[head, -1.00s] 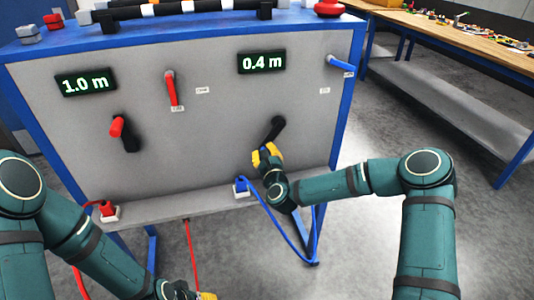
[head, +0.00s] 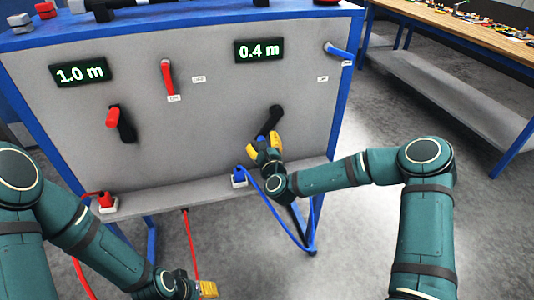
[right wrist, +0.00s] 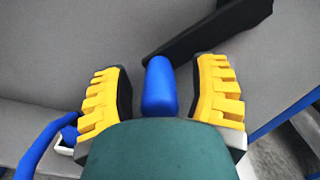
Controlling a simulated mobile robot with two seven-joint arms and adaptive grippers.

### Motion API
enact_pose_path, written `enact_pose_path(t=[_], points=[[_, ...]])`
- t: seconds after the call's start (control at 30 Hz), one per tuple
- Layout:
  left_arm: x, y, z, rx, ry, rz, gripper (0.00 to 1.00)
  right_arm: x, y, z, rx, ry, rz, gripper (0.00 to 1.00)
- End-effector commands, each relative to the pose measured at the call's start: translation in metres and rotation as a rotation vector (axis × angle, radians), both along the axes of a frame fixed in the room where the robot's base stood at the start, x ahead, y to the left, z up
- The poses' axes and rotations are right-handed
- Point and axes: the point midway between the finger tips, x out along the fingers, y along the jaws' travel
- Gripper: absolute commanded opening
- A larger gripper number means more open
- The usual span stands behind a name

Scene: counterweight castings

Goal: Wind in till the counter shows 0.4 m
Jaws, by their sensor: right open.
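The right counter (head: 260,50) reads 0.4 m and the left counter (head: 79,72) reads 1.0 m. The black crank (head: 270,119) below the right counter has a blue knob (right wrist: 160,87). My right gripper (head: 264,147) is open, with one yellow finger on each side of the knob and a gap to both in the right wrist view. A red-knobbed crank (head: 121,123) is on the left. The red lever (head: 168,80) points down and the blue lever (head: 338,50) points right and slightly down. My left gripper (head: 208,289) is low in the view, its opening unclear.
A blue plug with a blue cable (head: 239,176) and a red plug with a red cable (head: 106,202) sit on the panel's lower ledge. A workbench (head: 470,34) with small parts stands at the right. The floor between is clear.

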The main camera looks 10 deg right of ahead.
Motion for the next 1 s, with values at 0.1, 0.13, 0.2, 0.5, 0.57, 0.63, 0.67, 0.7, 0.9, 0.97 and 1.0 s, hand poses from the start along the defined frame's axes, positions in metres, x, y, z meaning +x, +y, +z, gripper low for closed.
enact_pose_path(t=[0.1, 0.13, 0.2, 0.5, 0.57, 0.63, 0.67, 0.7, 0.9, 0.97, 1.0], points=[[0.0, 0.0, 0.0, 0.0, 0.0, 0.0, 0.49, -0.019, 0.0, 0.0, 0.001, 0.002, 0.002, 0.59], [0.0, 0.0, 0.0, 0.0, 0.0, 0.0, 0.49, -0.025, -0.001, -0.001, 0.001, 0.003, 0.002, 0.59], [0.0, 0.0, 0.0, 0.0, 0.0, 0.0, 0.49, -0.04, -0.001, -0.001, 0.0, 0.002, 0.002, 0.59], [0.0, 0.0, 0.0, 0.0, 0.0, 0.0, 0.49, -0.094, -0.002, 0.0, -0.001, 0.0, 0.001, 0.59], [0.0, 0.0, 0.0, 0.0, 0.0, 0.0, 0.49, -0.1, -0.003, 0.0, 0.0, 0.0, 0.001, 0.59], [0.0, 0.0, 0.0, 0.0, 0.0, 0.0, 0.49, -0.106, -0.003, 0.0, 0.0, -0.001, 0.0, 0.59], [0.0, 0.0, 0.0, 0.0, 0.0, 0.0, 0.49, -0.108, -0.003, 0.0, 0.0, -0.001, 0.0, 0.59], [0.0, 0.0, 0.0, 0.0, 0.0, 0.0, 0.49, -0.109, -0.003, 0.0, 0.0, -0.001, 0.0, 0.59], [0.0, 0.0, 0.0, 0.0, 0.0, 0.0, 0.49, -0.111, -0.003, 0.0, 0.0, -0.002, 0.0, 0.59], [0.0, 0.0, 0.0, 0.0, 0.0, 0.0, 0.49, -0.111, -0.003, 0.0, 0.0, -0.002, 0.001, 0.59], [0.0, 0.0, 0.0, 0.0, 0.0, 0.0, 0.49, -0.111, -0.003, 0.0, 0.0, -0.002, 0.001, 0.59]])
